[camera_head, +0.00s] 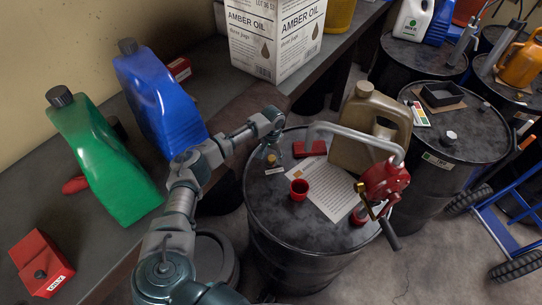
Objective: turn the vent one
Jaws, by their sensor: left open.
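A black oil drum (300,245) stands at the centre. My left arm reaches in from the lower left. My left gripper (270,157) points down at the far left part of the drum's lid, open. A small fitting with a pale label (274,171) shows at its fingertips; the fingers hide most of it, and I cannot tell whether they touch it. A red cup (299,189) stands upright on the lid, and a red hand pump (384,183) with a grey spout and crank sits at the lid's right side. My right gripper is not in view.
On the lid are a printed sheet (331,190), a red block (309,148) and a tan jug (367,130). Blue (160,103) and green (105,165) jugs and an Amber Oil box (270,38) stand on the bench. More drums (460,135) and a blue hand truck (500,228) are at right.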

